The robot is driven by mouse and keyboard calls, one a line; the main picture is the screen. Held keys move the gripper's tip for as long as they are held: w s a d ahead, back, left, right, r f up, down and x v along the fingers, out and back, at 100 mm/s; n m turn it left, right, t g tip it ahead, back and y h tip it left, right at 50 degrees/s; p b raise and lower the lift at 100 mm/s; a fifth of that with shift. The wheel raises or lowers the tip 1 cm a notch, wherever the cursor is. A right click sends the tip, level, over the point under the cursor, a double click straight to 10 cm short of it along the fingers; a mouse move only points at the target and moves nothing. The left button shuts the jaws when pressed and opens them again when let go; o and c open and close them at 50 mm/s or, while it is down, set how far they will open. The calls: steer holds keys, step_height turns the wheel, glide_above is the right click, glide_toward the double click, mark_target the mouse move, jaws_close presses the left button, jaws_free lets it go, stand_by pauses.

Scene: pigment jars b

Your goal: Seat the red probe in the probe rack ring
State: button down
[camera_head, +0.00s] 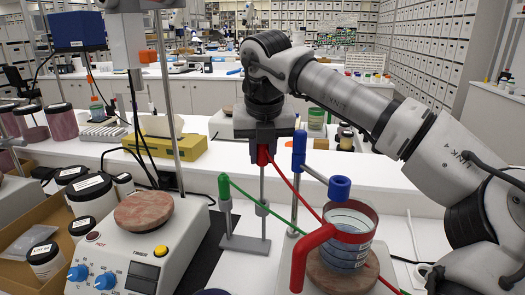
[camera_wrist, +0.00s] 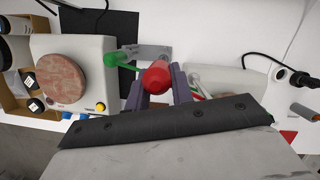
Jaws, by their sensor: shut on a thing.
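The red probe (camera_head: 262,156) is held in my gripper (camera_head: 264,146), which is shut on it; in the head view only a small red part shows below the jaws. In the wrist view the red probe (camera_wrist: 157,78) lies between the two fingers (camera_wrist: 158,92). The grey probe rack (camera_head: 244,244) has a flat base and a post under my gripper. A green probe (camera_head: 224,188) stands at the rack's left side, and it also shows in the wrist view (camera_wrist: 113,60). I cannot tell whether the red probe touches the rack, and the ring is not clearly visible.
A glass jar with a red band and handle (camera_head: 346,222) stands right of the rack, beside a blue-capped stand (camera_head: 300,147). A hotplate with knobs (camera_head: 135,255) is at left. Red and green cables cross in front. A yellow box (camera_head: 172,150) is behind.

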steer(key=shift+f+b, duration=0.3)
steer(key=shift+f, duration=0.2)
steer(key=c, duration=1.1)
jaws_free()
steer(key=shift+c, duration=0.2)
steer(key=shift+r, duration=0.1)
steer(key=v, duration=1.3)
steer(key=shift+r, duration=0.4)
steer(key=shift+s+f, duration=0.1)
steer(key=shift+s, duration=0.1)
